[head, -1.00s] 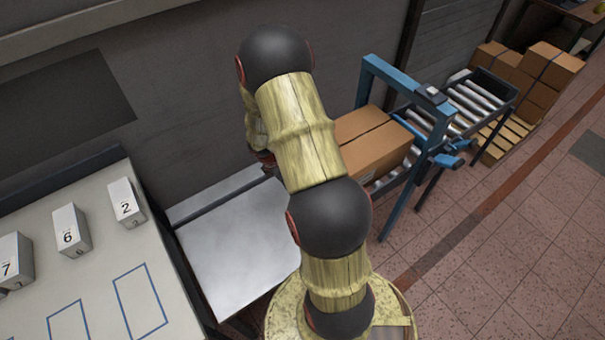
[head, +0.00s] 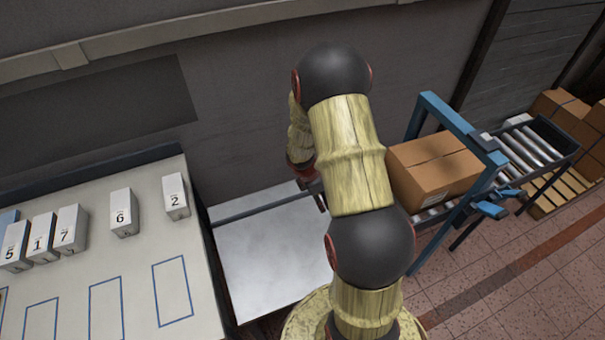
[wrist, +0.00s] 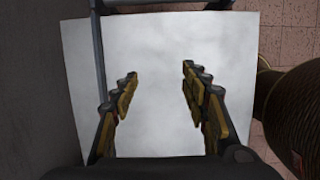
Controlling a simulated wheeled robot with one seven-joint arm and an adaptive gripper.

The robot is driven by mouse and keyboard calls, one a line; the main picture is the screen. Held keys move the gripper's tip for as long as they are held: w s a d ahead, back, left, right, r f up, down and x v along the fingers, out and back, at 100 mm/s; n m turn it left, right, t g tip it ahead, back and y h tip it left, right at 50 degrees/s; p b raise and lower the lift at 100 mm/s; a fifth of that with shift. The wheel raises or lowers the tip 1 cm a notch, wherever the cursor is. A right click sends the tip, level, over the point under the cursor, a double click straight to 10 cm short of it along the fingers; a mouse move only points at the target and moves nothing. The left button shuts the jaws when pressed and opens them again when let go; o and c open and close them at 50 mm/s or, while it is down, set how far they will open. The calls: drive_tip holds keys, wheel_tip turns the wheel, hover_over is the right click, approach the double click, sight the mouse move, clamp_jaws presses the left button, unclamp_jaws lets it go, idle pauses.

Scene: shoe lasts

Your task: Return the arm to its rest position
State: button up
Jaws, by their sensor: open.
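My gripper (wrist: 159,75) is open and empty in the wrist view, its two fingers apart above a bare pale metal tabletop (wrist: 155,40). In the head view my arm rises in the middle and bends down behind itself. The gripper is mostly hidden there behind my arm, with only a small part showing above the metal table (head: 265,265). No object is between the fingers.
A light table (head: 95,260) at left holds numbered white boxes, among them box 2 (head: 176,196) and box 6 (head: 123,212), and blue outlines. A cardboard box (head: 433,170) sits on a roller conveyor (head: 525,150) under a blue frame (head: 455,130), right of my arm. A wall stands behind.

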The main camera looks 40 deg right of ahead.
drive_tip(key=s+a+r+m+g+y, duration=0.1)
drive_tip(key=s+a+r+m+g, duration=0.1)
drive_tip(key=s+a+r+m, duration=0.6)
drive_tip(key=s+a+r+m+t+b, duration=0.1)
drive_tip(key=a+r+m+t, duration=0.1)
drive_tip(key=a+r, duration=0.4)
drive_tip(key=s+a+r+m+t+y+b, duration=0.1)
drive_tip(key=s+a+r+m+t, duration=0.1)
drive_tip(key=a+r, duration=0.5)
drive_tip(key=s+a+r+m+t+y+b, duration=0.1)
drive_tip(key=a+r+t, duration=0.3)
drive_tip(key=r, duration=1)
drive_tip(key=a+m, duration=0.1)
drive_tip(key=a, duration=0.2)
drive_tip(key=shift+s+a+t, duration=0.25)
drive_tip(key=shift+s+t, duration=0.05)
drive_tip(key=shift+s, duration=0.05)
drive_tip(key=shift+c, duration=0.5)
